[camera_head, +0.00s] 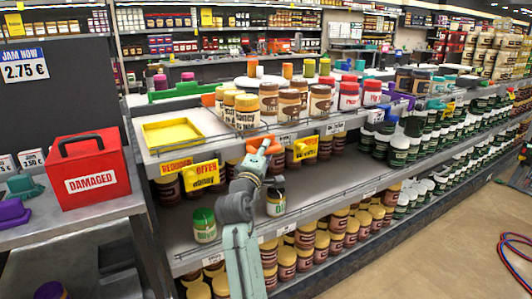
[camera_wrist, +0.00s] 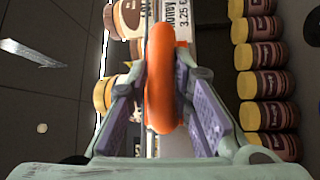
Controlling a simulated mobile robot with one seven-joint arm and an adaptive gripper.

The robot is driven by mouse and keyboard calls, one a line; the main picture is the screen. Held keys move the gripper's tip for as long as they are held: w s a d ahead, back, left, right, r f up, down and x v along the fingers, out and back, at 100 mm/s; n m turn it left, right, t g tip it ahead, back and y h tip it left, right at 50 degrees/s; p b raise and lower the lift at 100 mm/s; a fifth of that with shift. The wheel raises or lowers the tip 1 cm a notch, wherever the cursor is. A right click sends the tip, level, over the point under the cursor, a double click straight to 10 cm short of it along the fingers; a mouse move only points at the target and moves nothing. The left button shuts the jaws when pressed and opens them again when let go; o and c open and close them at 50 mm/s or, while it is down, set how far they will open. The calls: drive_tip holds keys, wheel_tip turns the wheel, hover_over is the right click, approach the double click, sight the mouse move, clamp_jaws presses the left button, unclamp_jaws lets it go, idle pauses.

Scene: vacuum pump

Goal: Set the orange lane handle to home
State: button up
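The orange lane handle (camera_wrist: 161,78) is a rounded loop, upright in the middle of the wrist view, between the two fingers of my gripper (camera_wrist: 163,74). In the head view, the orange handle (camera_head: 264,144) shows at the front edge of the upper shelf, partly hidden by my gripper (camera_head: 262,150). The fingertips lie close to both sides of the handle. I cannot tell whether both touch it or a small gap is left.
Brown and tan jars (camera_head: 269,103) stand on the upper shelf behind the handle. A yellow tray (camera_head: 172,133) is left of them. A green-lidded jar (camera_head: 204,226) stands on the lower shelf. A red DAMAGED box (camera_head: 88,170) sits at the left. The aisle floor (camera_head: 440,240) is open at right.

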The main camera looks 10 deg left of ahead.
drive_tip(key=shift+o, duration=0.2)
drive_tip(key=shift+f, duration=0.1)
drive_tip(key=shift+s+a, duration=0.1)
drive_tip(key=v, duration=1.1)
drive_tip(key=shift+s, duration=0.4)
